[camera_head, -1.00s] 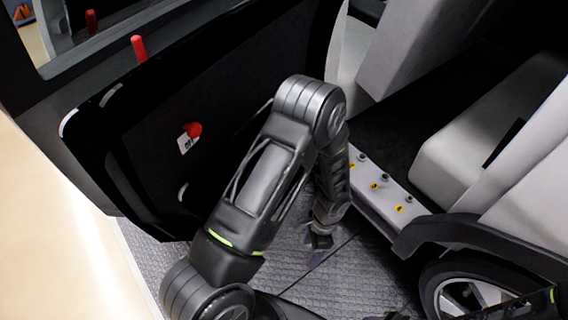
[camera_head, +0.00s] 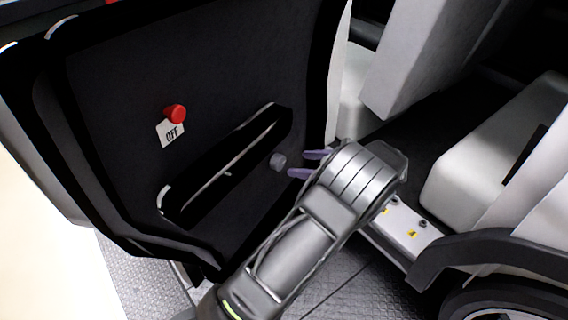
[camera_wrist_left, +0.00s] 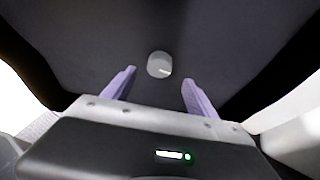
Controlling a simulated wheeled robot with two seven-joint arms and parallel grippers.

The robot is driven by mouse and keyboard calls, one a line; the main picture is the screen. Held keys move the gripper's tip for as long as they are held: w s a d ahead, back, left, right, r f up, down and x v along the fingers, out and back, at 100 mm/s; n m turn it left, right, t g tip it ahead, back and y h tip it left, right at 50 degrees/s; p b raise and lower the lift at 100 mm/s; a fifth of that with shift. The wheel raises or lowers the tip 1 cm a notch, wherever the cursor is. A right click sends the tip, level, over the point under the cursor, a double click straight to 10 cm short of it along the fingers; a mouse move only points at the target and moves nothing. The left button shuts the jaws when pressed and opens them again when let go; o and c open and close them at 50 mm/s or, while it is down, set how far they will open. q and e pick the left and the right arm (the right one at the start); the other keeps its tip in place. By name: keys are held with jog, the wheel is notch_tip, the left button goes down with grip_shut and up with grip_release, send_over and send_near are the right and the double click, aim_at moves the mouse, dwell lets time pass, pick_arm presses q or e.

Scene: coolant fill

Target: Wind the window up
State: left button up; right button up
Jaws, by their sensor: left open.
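A small grey round knob (camera_head: 278,161) sits on the black inner door panel (camera_head: 225,75), right of the armrest. It also shows in the left wrist view as a grey knob (camera_wrist_left: 159,65) with a pale mark on its face. My left gripper (camera_head: 310,164) is open, its two purple fingers pointing at the knob from the right. In the left wrist view the left gripper (camera_wrist_left: 158,88) has the knob beyond and between its fingertips, apart from them. The window glass is not clearly in view. My right gripper is not in view.
A red button (camera_head: 175,113) with an OFF tag (camera_head: 171,134) is on the panel above the armrest (camera_head: 225,165). The sill (camera_head: 405,222) with yellow labels and the pale seat (camera_head: 480,150) lie to the right.

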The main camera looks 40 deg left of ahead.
aim_at(282, 162)
pick_arm(q)
jog(key=b+x, duration=0.1)
jog(key=x, duration=0.6)
jog(key=shift+a+f, duration=0.1)
jog(key=c, duration=1.4)
